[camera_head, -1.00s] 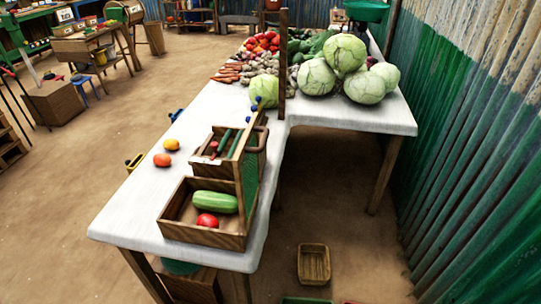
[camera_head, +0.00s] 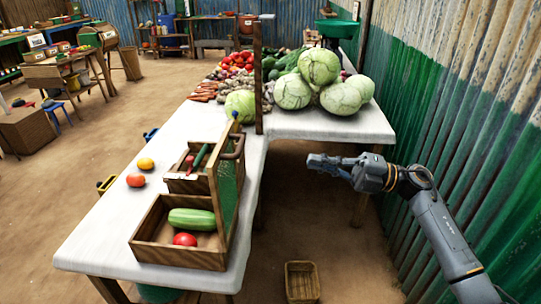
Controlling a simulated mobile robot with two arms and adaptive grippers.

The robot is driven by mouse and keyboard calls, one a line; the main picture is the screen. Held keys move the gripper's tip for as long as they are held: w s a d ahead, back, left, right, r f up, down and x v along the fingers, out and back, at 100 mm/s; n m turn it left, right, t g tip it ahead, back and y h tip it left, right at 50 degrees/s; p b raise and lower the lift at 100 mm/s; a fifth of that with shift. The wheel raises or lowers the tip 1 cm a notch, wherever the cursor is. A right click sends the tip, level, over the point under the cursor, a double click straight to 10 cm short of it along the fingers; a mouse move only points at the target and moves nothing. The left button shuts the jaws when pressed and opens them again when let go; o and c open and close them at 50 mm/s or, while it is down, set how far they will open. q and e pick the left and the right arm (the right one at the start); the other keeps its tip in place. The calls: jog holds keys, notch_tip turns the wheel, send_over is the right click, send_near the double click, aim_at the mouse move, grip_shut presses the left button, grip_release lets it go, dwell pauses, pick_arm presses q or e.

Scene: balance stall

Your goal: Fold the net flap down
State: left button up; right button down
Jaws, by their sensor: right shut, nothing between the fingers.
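The net flap (camera_head: 227,190) is a green mesh panel in a wooden frame. It stands roughly upright along the right side of the wooden crates on the white table. The front crate (camera_head: 160,254) is open on top and holds a green squash (camera_head: 192,219) and a red tomato (camera_head: 185,239). The rear compartment (camera_head: 182,186) holds a green item and something red, partly hidden by the frame. My right gripper (camera_head: 314,161) is shut and empty, right of the table's near arm and apart from the flap. My left gripper is not in view.
A wooden post (camera_head: 258,75) rises behind the flap. Cabbages (camera_head: 319,67) and other vegetables cover the table's far part. A corrugated wall (camera_head: 470,120) stands close on the right. An empty basket (camera_head: 302,280) sits on the floor.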

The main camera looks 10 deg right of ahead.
jog(key=p+x, duration=0.3)
jog(key=x, duration=1)
jog(key=shift+a, duration=0.4)
jog(key=shift+w+r, duration=0.1)
jog(key=shift+r, duration=0.05)
